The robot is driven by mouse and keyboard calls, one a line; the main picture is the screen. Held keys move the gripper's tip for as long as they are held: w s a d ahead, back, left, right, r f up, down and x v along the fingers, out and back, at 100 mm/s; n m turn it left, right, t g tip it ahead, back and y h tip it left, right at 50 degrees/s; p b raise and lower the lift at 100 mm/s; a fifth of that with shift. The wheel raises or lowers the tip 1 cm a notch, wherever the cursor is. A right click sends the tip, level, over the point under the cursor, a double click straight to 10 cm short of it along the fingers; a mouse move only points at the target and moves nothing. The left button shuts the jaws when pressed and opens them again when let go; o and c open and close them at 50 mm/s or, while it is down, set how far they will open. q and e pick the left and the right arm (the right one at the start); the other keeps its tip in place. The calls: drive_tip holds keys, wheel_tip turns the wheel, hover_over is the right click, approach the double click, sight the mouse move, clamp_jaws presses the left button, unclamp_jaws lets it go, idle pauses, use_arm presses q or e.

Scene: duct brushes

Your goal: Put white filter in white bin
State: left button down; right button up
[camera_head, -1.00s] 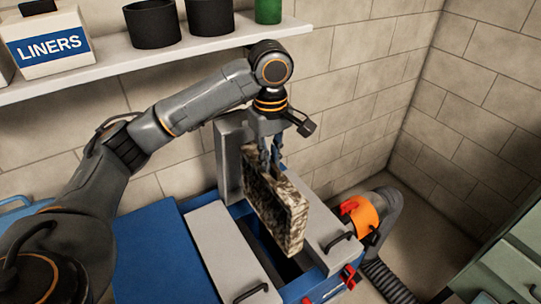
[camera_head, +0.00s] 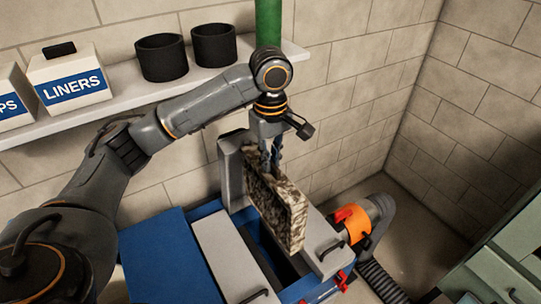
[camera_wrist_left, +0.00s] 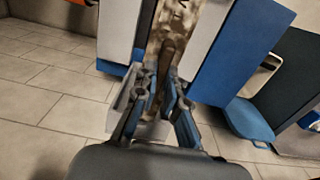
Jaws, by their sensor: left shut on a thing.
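The filter (camera_head: 278,207) is a flat, rectangular panel, mottled grey-brown and dirty with a pale frame. My left gripper (camera_head: 272,163) is shut on its upper edge and holds it upright above the open slot of the blue machine (camera_head: 160,255). The left wrist view shows the filter (camera_wrist_left: 172,40) running away from between the fingers of my left gripper (camera_wrist_left: 160,95). Whether the filter's lower edge is clear of the slot is hard to tell. I see no white bin that I can be sure of. My right gripper is not in view.
Grey lid panels with black handles (camera_head: 225,255) flank the slot. An orange collar (camera_head: 352,227) and grey hose sit right of the machine. A green cabinet (camera_head: 510,270) stands lower right.

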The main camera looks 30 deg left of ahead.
use_arm(q)
drive_tip(key=shift+s+r+p, duration=0.1)
drive_tip(key=shift+r+p, duration=0.7)
drive_tip(key=shift+r, duration=0.15)
wheel_tip(320, 180, up, 4)
drive_tip(key=p, duration=0.5)
drive_tip(key=shift+r, duration=2.8)
